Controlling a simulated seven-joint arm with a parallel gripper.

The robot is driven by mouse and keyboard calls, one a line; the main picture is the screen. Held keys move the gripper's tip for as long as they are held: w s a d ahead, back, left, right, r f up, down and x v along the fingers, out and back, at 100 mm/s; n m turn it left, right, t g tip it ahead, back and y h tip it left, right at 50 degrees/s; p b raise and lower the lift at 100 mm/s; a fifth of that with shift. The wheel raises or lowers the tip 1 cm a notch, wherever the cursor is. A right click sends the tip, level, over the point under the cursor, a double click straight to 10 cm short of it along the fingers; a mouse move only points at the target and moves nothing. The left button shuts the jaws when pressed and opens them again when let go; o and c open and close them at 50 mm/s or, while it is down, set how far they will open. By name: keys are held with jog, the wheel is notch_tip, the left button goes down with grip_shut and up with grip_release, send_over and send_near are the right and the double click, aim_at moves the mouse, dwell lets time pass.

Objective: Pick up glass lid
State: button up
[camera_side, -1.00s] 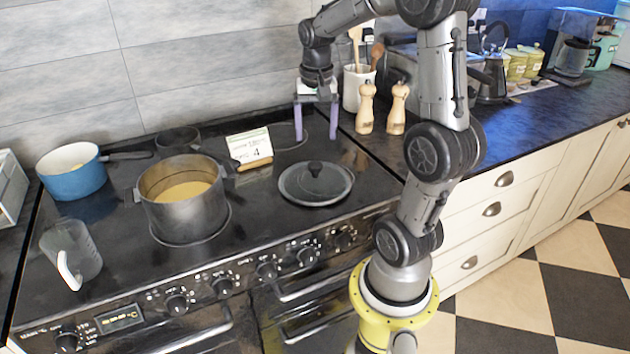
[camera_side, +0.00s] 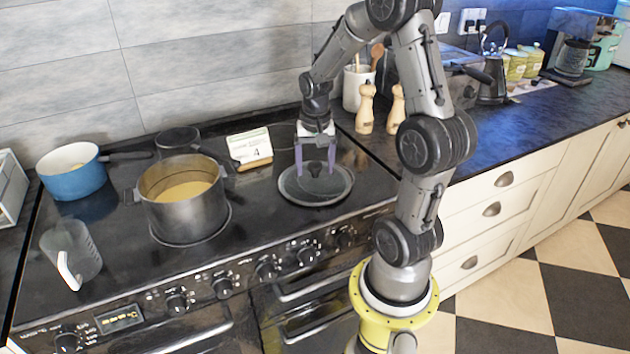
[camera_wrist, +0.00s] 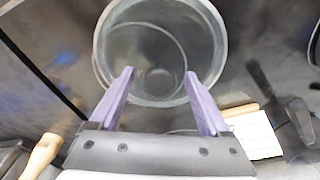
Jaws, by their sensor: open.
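The glass lid (camera_side: 315,195), round with a dark rim and a dark knob, lies flat on the black stovetop right of the large pot. In the wrist view the glass lid (camera_wrist: 118,50) fills the upper middle as a clear disc with a pale rim. My gripper (camera_side: 315,170) is over the lid, its two purple fingers pointing down on either side of the knob. In the wrist view my gripper (camera_wrist: 160,78) is open, the fingers apart, with the blurred knob (camera_wrist: 160,82) between them. I cannot tell whether the fingers touch the lid.
A steel pot (camera_side: 186,205) of yellowish liquid stands left of the lid. A small sign card (camera_side: 250,147) stands behind it. A blue saucepan (camera_side: 72,172) and a clear jug (camera_side: 72,252) are farther left. Wooden mills (camera_side: 366,108) stand on the counter at right.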

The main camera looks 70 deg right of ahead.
grip_shut()
dwell(0.3)
jog(key=shift+r, duration=0.15)
